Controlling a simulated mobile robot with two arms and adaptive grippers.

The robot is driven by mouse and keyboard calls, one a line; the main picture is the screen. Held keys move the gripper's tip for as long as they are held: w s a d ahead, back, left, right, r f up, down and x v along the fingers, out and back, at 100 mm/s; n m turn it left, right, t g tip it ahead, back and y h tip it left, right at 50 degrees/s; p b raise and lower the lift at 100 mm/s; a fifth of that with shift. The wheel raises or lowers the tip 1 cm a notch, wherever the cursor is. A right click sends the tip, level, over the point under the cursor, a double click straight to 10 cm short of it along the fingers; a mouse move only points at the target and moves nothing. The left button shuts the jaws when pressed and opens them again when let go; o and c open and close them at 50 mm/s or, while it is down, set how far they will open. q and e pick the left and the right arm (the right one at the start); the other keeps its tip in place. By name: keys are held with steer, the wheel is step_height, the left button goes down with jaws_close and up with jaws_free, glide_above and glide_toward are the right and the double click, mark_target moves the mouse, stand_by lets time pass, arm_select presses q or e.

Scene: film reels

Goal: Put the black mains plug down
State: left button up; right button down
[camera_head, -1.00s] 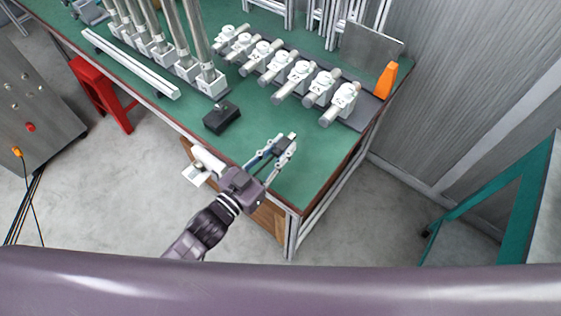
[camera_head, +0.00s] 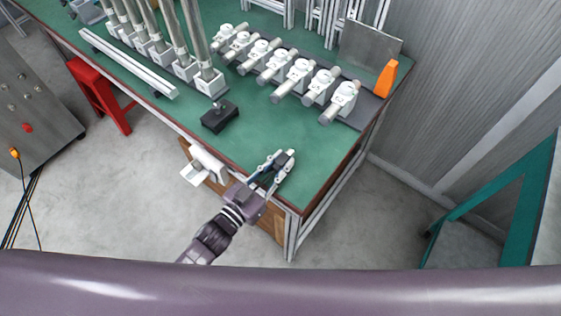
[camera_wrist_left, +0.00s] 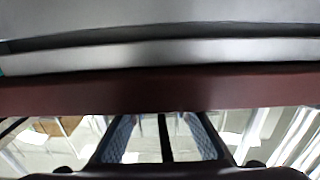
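My left gripper (camera_head: 279,162) is over the front right corner of the green table top, its fingers pointing away from me. A small black block, which looks like the black mains plug (camera_head: 283,158), sits between its fingertips and appears gripped. I cannot tell whether the plug touches the table. In the left wrist view the gripper's two fingers (camera_wrist_left: 164,140) show at the bottom, and their tips are hidden behind a brown edge. My right gripper is not in view.
The green table (camera_head: 245,155) is bare around the gripper. A black box (camera_head: 220,116) stands to the left. Behind are a row of white fittings with grey cylinders (camera_head: 298,75), an orange object (camera_head: 386,79) and upright metal tubes (camera_head: 197,40). A white holder (camera_head: 203,165) hangs at the front edge.

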arm_select(q)
steer(key=o, duration=0.5)
steer(key=shift+c, duration=0.2)
steer(key=shift+r, duration=0.25)
steer(key=v, duration=1.2)
steer(key=shift+f, duration=0.1)
